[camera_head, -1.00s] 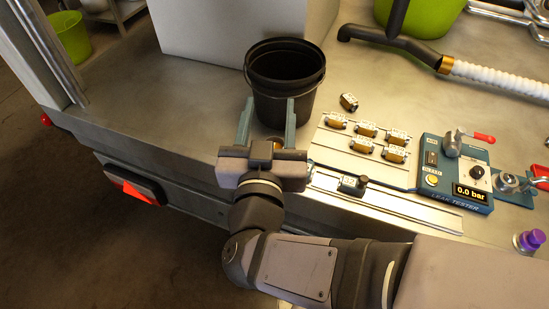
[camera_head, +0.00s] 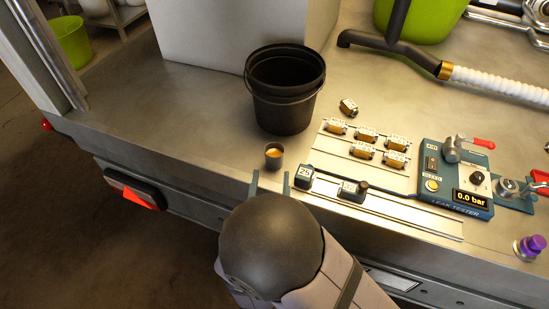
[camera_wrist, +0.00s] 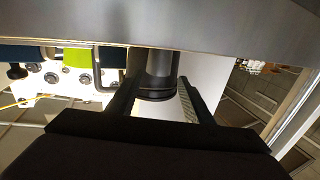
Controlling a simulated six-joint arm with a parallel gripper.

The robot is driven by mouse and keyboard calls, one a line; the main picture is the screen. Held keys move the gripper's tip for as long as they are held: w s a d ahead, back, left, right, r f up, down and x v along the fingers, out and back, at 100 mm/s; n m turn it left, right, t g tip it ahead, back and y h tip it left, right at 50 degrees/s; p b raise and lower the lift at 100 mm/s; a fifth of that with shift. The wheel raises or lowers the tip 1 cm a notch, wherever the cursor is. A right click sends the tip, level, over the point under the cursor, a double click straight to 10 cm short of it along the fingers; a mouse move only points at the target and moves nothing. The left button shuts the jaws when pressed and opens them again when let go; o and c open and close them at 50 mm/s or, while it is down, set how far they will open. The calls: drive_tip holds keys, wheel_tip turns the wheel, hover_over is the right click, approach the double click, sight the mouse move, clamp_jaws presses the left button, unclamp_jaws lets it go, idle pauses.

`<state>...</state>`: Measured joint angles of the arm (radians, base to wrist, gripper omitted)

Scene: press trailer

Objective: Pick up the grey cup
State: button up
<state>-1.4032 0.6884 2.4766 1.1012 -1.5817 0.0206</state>
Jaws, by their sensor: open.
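The grey cup (camera_head: 274,162) is small and stands upright on the metal bench near its front edge, with something orange inside. My gripper (camera_head: 271,184) is at the bench's front edge, just in front of the cup. Its two fingers are apart with nothing between them, and the cup is beyond their tips. My wrist hides the rest of the gripper in the head view. In the wrist view, the picture looks upside down, and dark round shapes show between the spread fingers (camera_wrist: 160,100); I cannot tell cup from bucket there.
A black bucket (camera_head: 284,105) stands right behind the cup. To the right are a rail with small dark blocks (camera_head: 304,176), a plate with several small connectors (camera_head: 366,134) and the leak tester (camera_head: 455,180) reading 0.0 bar. The bench left of the cup is clear.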

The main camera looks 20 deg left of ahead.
sight(274, 161)
drive_tip(key=shift+f+x, duration=0.1)
drive_tip(key=shift+x, duration=1.75)
drive_tip(key=shift+f+x, duration=0.15)
drive_tip(key=shift+x, duration=1.7)
drive_tip(key=shift+d, duration=0.1)
drive_tip(key=shift+c, duration=0.3)
drive_tip(key=c, duration=0.8)
